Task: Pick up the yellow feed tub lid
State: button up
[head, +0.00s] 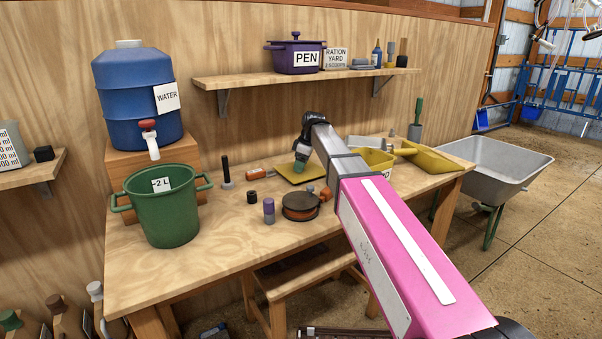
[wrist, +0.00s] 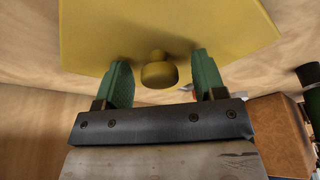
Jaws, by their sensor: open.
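The yellow feed tub lid (head: 291,172) lies on the wooden workbench, left of the yellow tub (head: 377,160). In the wrist view the lid (wrist: 190,22) fills the top, with a round yellow knob (wrist: 158,73). My gripper (wrist: 160,78) is open, its two green fingers on either side of the knob with gaps showing to both. In the head view my gripper (head: 301,158) is over the lid and hides part of it. I cannot tell whether the fingertips touch the lid.
A brown-orange round pan (head: 300,207), a purple-topped cylinder (head: 269,207) and a small dark cylinder (head: 252,197) stand in front of the lid. A black upright post (head: 226,170) and a green bucket (head: 165,212) are to the left. A shelf (head: 300,78) hangs above.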

jog(key=shift+c, duration=0.3)
jog(key=c, duration=0.9)
jog(key=shift+c, duration=0.2)
jog(key=shift+r, duration=0.1)
